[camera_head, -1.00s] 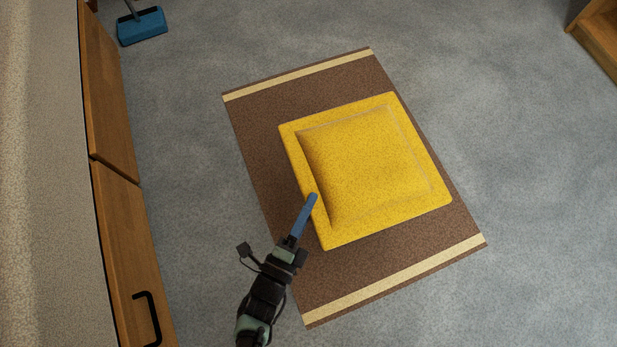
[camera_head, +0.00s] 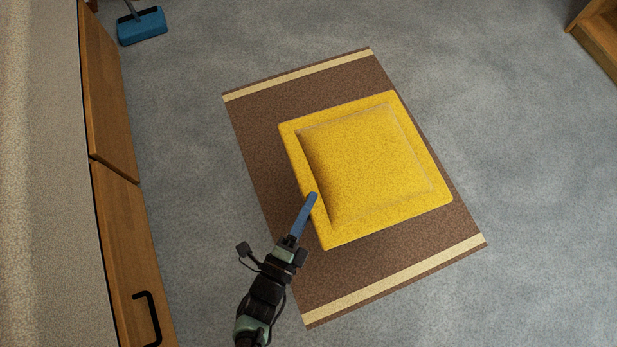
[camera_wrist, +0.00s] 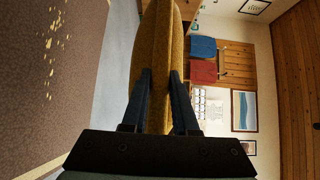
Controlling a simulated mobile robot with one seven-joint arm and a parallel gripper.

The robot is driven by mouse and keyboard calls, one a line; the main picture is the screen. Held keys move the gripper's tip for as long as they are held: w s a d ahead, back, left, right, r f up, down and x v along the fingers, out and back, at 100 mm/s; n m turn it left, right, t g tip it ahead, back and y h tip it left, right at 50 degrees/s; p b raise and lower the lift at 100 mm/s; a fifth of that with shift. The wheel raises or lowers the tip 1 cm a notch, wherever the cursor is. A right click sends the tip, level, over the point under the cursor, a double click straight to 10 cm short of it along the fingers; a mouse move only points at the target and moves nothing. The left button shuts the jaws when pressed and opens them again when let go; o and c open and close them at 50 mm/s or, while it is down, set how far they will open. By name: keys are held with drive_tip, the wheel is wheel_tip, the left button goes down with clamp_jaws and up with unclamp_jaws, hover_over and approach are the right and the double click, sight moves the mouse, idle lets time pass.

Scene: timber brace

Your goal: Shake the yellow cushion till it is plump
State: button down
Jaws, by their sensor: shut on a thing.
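The yellow cushion (camera_head: 370,155) is square, with a flat border around a raised middle. It shows over the rug in the head view. My gripper (camera_head: 312,198) is shut on its near left edge, with a blue finger over the border. In the wrist view the cushion (camera_wrist: 155,45) is seen edge-on between the two dark fingers of my gripper (camera_wrist: 160,90). It stands clear of the rug there, held in the air. The cushion's underside is hidden in the head view.
A brown rug (camera_head: 260,150) with cream end stripes lies on the grey floor. Yellow flecks (camera_wrist: 52,45) show on it in the wrist view. A wooden cabinet (camera_head: 125,245) with a black handle is at left, a blue broom head (camera_head: 142,26) at upper left.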

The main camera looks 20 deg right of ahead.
wheel_tip(320, 180, down, 5)
drive_tip(key=shift+f, duration=0.1)
idle(0.9)
